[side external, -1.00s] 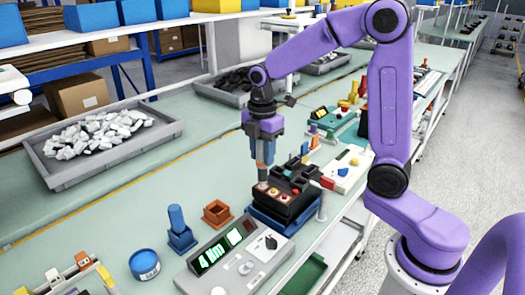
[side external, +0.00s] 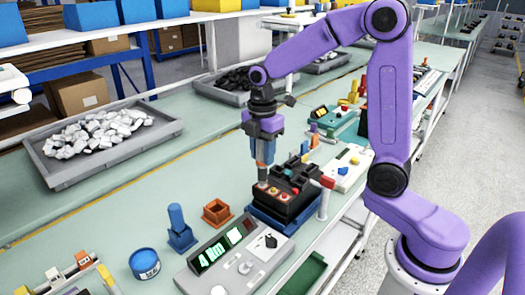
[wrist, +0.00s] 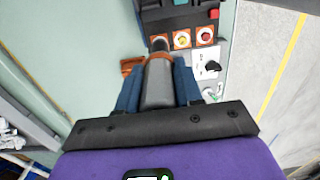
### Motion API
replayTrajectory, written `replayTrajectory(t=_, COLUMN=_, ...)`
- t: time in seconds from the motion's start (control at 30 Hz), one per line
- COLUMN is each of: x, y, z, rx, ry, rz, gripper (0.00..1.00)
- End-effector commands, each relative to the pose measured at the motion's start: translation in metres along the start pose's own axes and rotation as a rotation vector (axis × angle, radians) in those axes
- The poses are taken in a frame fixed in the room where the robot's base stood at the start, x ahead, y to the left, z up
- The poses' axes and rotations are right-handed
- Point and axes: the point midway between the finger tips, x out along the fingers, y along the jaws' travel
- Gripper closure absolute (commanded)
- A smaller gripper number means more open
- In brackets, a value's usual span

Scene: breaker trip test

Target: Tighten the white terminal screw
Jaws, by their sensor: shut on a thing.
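My gripper (side external: 265,150) is shut on a grey screwdriver-like tool with an orange band, seen between the blue fingers in the wrist view (wrist: 158,85). The tool points down at the black breaker (side external: 291,205), which sits on a blue base. The breaker has a row of orange-framed terminals. In the wrist view, the tool's tip is over the leftmost terminal and hides its screw, so I cannot see the screw's colour or tell whether the tip touches it. A yellow screw (wrist: 182,40) and a red screw (wrist: 205,36) show to its right.
A grey console (side external: 235,262) with a "4 Nm" display stands in front of the breaker. A blue holder (side external: 181,238), an orange tray (side external: 217,212) and a blue round tin (side external: 144,264) stand to the left. A grey bin (side external: 60,180) of white parts lies further left.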

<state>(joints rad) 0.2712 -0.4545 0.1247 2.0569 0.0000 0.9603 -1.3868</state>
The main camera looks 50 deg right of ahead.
Motion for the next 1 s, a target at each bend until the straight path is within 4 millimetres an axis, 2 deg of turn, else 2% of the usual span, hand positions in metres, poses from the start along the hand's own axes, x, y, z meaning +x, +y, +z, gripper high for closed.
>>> replayTrajectory(t=1.0, x=0.0100, y=0.0004, z=-0.0001, rx=0.000, ry=0.000, rz=0.001, gripper=0.95)
